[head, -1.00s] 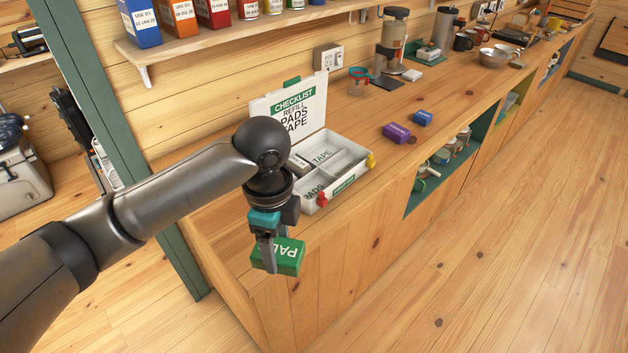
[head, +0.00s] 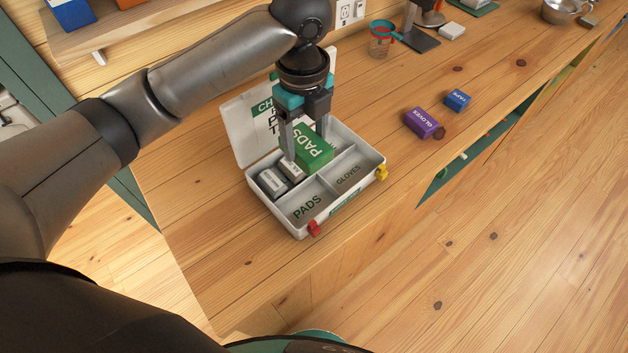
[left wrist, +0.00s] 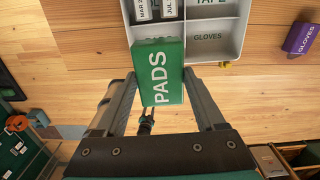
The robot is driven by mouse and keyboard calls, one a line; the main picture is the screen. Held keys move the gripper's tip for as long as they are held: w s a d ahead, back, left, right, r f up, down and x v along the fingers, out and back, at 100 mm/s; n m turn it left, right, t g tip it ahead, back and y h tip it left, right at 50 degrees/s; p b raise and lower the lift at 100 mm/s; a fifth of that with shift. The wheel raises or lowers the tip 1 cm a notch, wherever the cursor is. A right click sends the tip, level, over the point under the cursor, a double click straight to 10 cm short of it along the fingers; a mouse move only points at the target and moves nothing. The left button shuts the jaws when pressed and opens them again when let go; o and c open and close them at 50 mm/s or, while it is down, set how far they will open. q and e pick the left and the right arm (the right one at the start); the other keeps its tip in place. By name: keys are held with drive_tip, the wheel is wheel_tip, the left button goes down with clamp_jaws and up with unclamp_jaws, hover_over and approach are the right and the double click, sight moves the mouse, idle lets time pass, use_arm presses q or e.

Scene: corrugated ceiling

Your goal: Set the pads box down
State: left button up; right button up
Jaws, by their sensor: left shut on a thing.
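My left gripper (head: 306,142) is shut on the green pads box (head: 316,150), whose white PADS lettering shows. It holds the box above the open white case (head: 348,208). In the left wrist view the pads box (left wrist: 158,75) sits between the fingers and covers part of the case's near side. The compartment marked PADS (head: 307,207) is empty, at the case's front in the head view. The compartment marked GLOVES (head: 349,176) is empty beside it. The TAPE compartment is mostly hidden behind the box in the head view.
The lid (head: 241,128) stands open behind. A purple gloves box (head: 424,123) and a blue tape box (head: 458,100) lie on the wooden counter (head: 220,245) to the right.

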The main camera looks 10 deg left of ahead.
use_arm(q)
drive_tip(key=f, duration=1)
drive_tip(key=f+b, duration=0.1)
drive_tip(key=f, duration=0.3)
drive_tip(key=shift+s+f, duration=0.25)
drive_tip(key=shift+f, duration=0.8)
drive_tip(key=shift+f+b, duration=0.3)
drive_tip(key=shift+f, duration=1.5)
use_arm(e)
drive_tip(key=shift+s+a+f, duration=0.1)
drive_tip(key=shift+s+f, duration=0.75)
drive_tip(key=shift+s, duration=0.1)
use_arm(q)
drive_tip(key=shift+f, duration=0.2)
drive_tip(key=o, duration=1.3)
